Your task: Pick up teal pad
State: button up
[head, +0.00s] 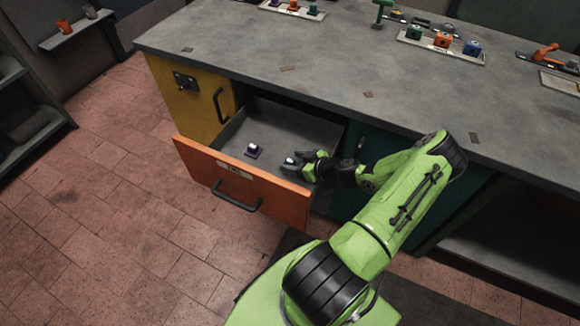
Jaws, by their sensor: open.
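The orange-fronted drawer (240,183) is pulled out. Inside it, a small pad with a white top (289,160) sits at my gripper's fingertips; its base is mostly hidden and looks dark, so I cannot be sure it is teal. My gripper (294,163) reaches into the drawer from the right, jaws open, with its fingers close around this pad. I cannot tell whether they touch it. A second pad, purple with a white top (253,150), stands apart to the left in the drawer. A small teal piece (313,9) stands on a tray at the back of the counter.
The drawer's front and side walls surround my gripper. A yellow cabinet (187,100) stands left of the drawer. The grey counter (330,65) overhangs behind it. A tray (441,47) of coloured blocks lies at the back. The tiled floor (110,215) at left is clear.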

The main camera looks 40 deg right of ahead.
jog(key=c, duration=1.2)
jog(key=shift+r, duration=0.1)
grip_shut()
